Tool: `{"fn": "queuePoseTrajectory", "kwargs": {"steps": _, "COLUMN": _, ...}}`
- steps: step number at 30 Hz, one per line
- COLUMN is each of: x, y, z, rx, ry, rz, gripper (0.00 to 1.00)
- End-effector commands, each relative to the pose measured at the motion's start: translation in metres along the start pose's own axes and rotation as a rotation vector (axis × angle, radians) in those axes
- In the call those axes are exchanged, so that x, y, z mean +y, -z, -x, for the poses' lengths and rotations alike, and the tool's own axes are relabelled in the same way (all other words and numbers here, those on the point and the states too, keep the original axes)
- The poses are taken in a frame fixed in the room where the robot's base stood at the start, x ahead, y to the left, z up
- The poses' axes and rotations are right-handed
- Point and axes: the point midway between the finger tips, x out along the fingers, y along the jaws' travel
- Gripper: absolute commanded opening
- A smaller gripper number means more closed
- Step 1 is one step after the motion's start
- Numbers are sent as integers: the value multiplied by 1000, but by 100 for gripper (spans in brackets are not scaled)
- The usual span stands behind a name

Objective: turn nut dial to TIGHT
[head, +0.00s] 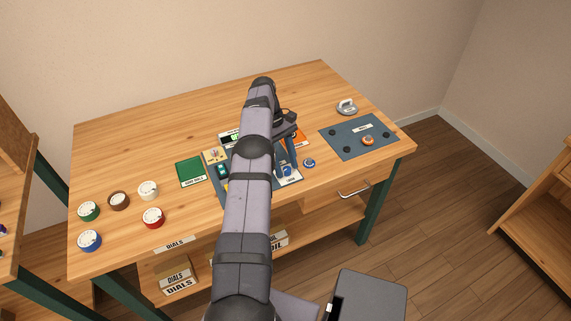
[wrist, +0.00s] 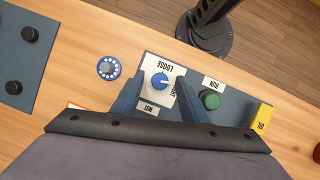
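The nut dial (wrist: 160,81) is a blue knob with a white mark, on a white plate (wrist: 151,94) in the wrist view. LOOSE is printed at the plate's upper edge; the lettering at its right is partly hidden by a finger. The mark seems to point towards the LOOSE side, but it is small. A NUT label (wrist: 148,108) lies below. My gripper (wrist: 160,87) is open, with one blue finger on each side of the dial; I cannot tell whether they touch it. In the head view the plate (head: 291,177) shows beside my arm, which hides much of the panel.
A green RUN button (wrist: 210,100) and a yellow block (wrist: 263,117) stand right of the dial in the wrist view. A loose blue phone dial (wrist: 108,68) lies left. A slate mat (head: 345,136) with black pegs is at the right; several coloured dials stand at the table's left.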

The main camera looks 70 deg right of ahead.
Motion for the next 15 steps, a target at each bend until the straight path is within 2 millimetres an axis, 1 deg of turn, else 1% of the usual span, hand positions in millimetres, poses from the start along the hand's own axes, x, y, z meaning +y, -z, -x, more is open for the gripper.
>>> {"fn": "queuePoseTrajectory", "kwargs": {"steps": 8, "x": 0, "y": -1, "z": 3, "rx": 1, "ry": -1, "rz": 0, "gripper": 40}}
{"fn": "queuePoseTrajectory", "kwargs": {"steps": 11, "x": 1, "y": -3, "z": 9, "rx": 3, "ry": -2, "rz": -1, "gripper": 40}}
{"fn": "queuePoseTrajectory", "kwargs": {"steps": 15, "x": 1, "y": -10, "z": 26, "rx": 4, "ry": -3, "rz": -1, "gripper": 40}}
